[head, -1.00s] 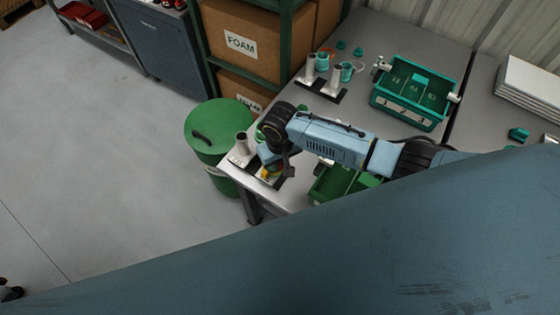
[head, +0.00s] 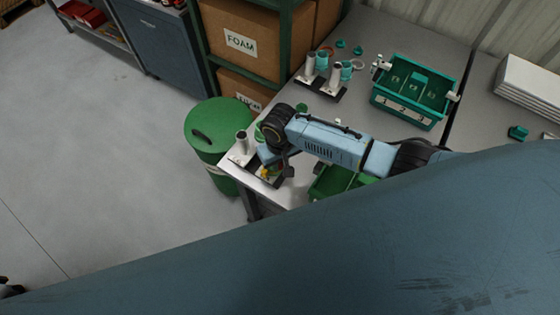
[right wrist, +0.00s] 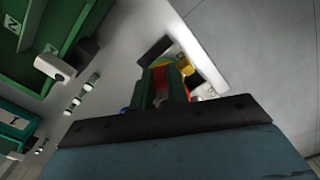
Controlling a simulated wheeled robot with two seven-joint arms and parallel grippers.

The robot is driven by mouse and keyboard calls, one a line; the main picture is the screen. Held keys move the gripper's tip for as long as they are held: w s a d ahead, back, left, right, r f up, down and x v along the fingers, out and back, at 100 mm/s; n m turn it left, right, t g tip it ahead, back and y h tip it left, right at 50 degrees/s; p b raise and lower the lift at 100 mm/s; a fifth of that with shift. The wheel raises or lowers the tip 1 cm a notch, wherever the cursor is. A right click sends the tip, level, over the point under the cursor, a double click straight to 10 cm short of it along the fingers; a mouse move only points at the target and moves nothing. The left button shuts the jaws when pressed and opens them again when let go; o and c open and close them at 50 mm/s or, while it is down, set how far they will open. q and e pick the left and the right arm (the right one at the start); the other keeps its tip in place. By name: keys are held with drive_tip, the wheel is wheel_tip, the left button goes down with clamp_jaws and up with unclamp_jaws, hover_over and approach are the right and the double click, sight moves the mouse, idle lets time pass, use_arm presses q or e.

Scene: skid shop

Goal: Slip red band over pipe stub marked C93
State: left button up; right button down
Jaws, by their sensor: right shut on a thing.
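My right gripper (head: 268,166) is low over the near left corner of the bench, beside a pale upright pipe stub (head: 241,145). It is shut on a red thing, which I take for the red band; only a bit of the red band (right wrist: 187,66) shows between the jaws in the right wrist view. Yellow shows right beside it. Two more pale pipe stubs, a left one (head: 310,66) and a right one (head: 333,80), stand on a dark base further back. I cannot read C93 on any stub. My left gripper is not in view.
A teal divided bin (head: 407,122) stands at the back right. A green bin (head: 320,190) is partly hidden under my right arm. Teal pieces and rings lie around the rear stubs. A green drum (head: 207,118) stands on the floor against the bench's left end.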

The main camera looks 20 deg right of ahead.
drive_tip(key=shift+p, duration=0.6)
idle(0.9)
drive_tip(key=shift+f, duration=0.8)
idle(1.5)
drive_tip(key=shift+f, duration=0.2)
idle(0.4)
drive_tip(key=shift+f, duration=0.3)
drive_tip(key=shift+f, duration=0.15)
idle(0.3)
drive_tip(key=shift+f+b, duration=0.35)
drive_tip(key=shift+f, duration=0.25)
idle(0.3)
drive_tip(key=c, duration=1.3)
unclamp_jaws()
